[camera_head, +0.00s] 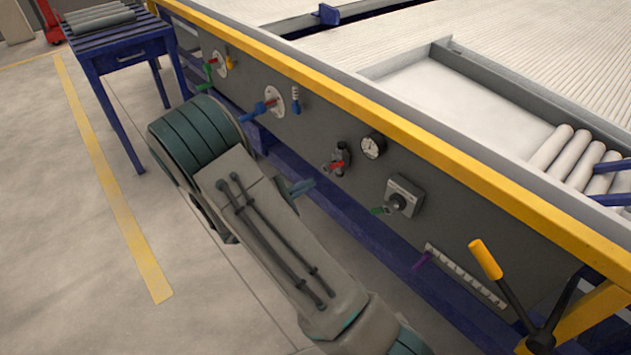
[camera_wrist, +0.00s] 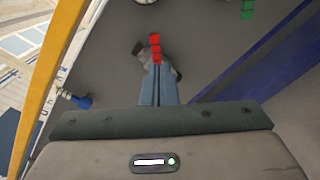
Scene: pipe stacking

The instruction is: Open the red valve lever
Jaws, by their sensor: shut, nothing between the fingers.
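The red valve lever (camera_head: 335,165) sits on a grey valve body (camera_head: 342,153) on the dark side panel of the long machine. In the wrist view the red lever (camera_wrist: 155,46) is straight ahead of my fingertips, with the grey valve partly hidden behind them. My gripper (camera_head: 312,183) is just left of and below the lever in the head view, its blue-grey fingers pointing toward it. In the wrist view my gripper (camera_wrist: 158,68) has its fingers together and empty. The tips look very close to the lever; I cannot tell whether they touch.
A round gauge (camera_head: 372,146) is right of the valve. A grey switch box (camera_head: 403,197) with a green lever is farther right. A blue-handled valve (camera_head: 265,106) is to the left. A yellow rail (camera_head: 400,137) runs above the panel. A yellow-handled lever (camera_head: 485,259) stands at lower right.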

